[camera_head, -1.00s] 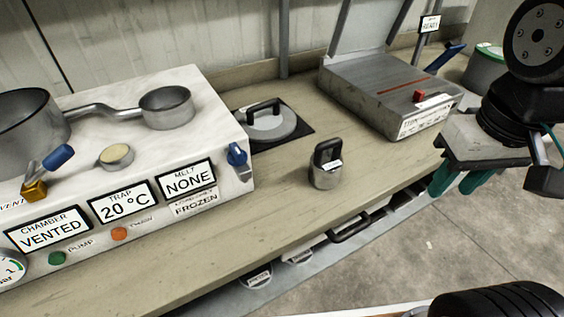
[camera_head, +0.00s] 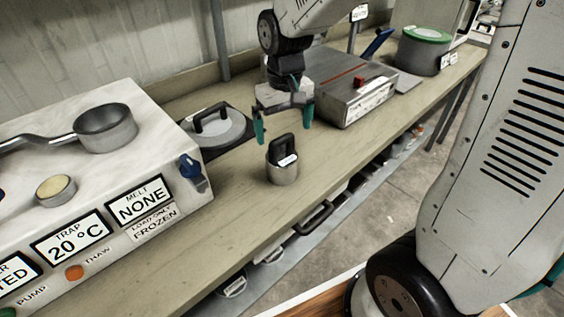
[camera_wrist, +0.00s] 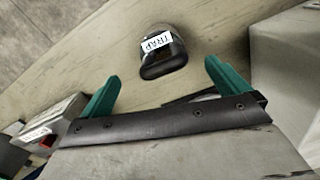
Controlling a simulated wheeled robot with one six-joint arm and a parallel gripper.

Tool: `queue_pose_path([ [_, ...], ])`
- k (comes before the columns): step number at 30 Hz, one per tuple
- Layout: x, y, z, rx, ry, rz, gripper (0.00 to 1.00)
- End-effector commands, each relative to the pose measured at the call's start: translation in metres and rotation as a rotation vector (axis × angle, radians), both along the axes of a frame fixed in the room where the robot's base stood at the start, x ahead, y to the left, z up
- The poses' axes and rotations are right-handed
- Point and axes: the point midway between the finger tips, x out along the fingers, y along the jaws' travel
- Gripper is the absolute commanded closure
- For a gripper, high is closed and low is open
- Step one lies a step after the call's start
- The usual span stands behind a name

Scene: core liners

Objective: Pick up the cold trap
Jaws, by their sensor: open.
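The cold trap (camera_head: 283,172) is a small metal cylinder with a black handle and a white label. It stands upright on the bench, right of the white machine. In the wrist view the cold trap (camera_wrist: 162,55) shows its "TRAP" label, beyond the fingertips and between them sideways. My gripper (camera_head: 284,132) is open and empty, with teal fingers pointing down, above and just behind the trap. In the wrist view my gripper (camera_wrist: 160,75) has its two fingers spread wide, apart from the trap.
The white machine (camera_head: 150,110) with signs stands left. A round lid with a black handle (camera_head: 220,130) lies behind the trap. A grey box with a red button (camera_head: 350,90) stands behind right. The bench (camera_head: 235,210) is clear in front of the trap.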

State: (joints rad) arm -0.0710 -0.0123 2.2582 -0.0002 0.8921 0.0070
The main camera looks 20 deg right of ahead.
Motion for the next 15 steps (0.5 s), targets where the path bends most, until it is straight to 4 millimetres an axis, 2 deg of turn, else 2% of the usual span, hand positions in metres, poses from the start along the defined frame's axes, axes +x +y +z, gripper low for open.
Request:
queue_pose_path([
  [3,0.006,0.001,-0.011,0.000,0.005,0.002,0.00],
  [11,0.008,0.001,-0.040,0.000,0.007,0.001,0.00],
  [15,0.012,0.003,-0.061,-0.001,0.008,0.001,0.00],
])
